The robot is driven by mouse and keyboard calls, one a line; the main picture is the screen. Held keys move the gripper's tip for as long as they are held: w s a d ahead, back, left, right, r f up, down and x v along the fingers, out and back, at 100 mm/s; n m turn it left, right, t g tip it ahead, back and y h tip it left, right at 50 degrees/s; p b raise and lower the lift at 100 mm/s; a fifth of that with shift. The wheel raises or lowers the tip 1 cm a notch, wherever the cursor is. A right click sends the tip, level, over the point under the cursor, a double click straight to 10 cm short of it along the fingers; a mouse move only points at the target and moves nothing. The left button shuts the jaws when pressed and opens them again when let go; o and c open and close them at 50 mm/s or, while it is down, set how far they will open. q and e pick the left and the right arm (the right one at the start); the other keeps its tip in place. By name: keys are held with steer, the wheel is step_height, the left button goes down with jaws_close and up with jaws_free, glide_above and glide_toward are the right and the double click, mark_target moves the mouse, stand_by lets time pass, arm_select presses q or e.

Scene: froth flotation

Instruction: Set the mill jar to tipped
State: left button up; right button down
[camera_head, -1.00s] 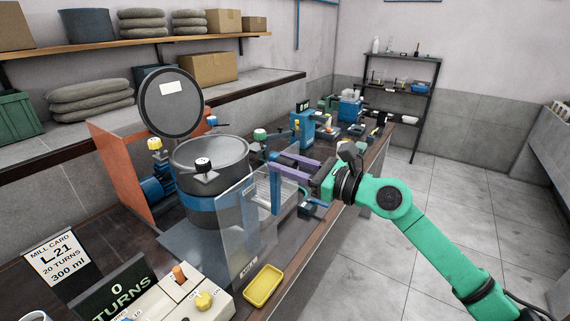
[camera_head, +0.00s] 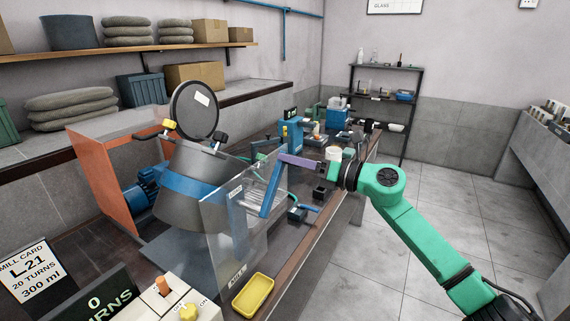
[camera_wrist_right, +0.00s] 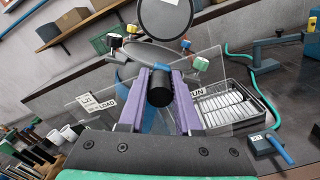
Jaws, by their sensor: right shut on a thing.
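The mill jar (camera_head: 180,207), grey with a blue band, leans over to the right on its stand in the head view. Its round dark lid (camera_head: 193,112) stands open above the rim. My right gripper (camera_head: 284,160) is to the right of the jar, at the top of a blue lever bar (camera_head: 271,192). In the right wrist view, its purple fingers (camera_wrist_right: 160,82) are shut on a black cylindrical handle (camera_wrist_right: 160,92). The lid (camera_wrist_right: 165,16) also shows there. The jar's inside is hidden. My left gripper is not in view.
A clear guard panel (camera_head: 222,232) stands in front of the jar. An orange panel (camera_head: 98,178) and blue motor (camera_head: 142,188) are behind it. A yellow tray (camera_head: 253,291) and a turns counter (camera_head: 103,300) are at the front. A rack tray (camera_wrist_right: 232,106) lies beyond the handle.

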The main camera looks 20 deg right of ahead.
steer(key=w+d+f+m+b, duration=0.1)
steer(key=d+f+m, duration=0.1)
steer(key=f+m, duration=0.4)
steer(key=w+d+f+m+b, duration=0.1)
steer(key=w+d+f+m, duration=0.1)
steer(key=f+m, duration=0.3)
steer(key=shift+f+m+b, duration=0.35)
steer(key=shift+f+m, duration=0.05)
steer(key=shift+f, duration=0.5)
steer(key=shift+w+a+f, duration=0.1)
steer(key=c, duration=0.6)
jaws_free()
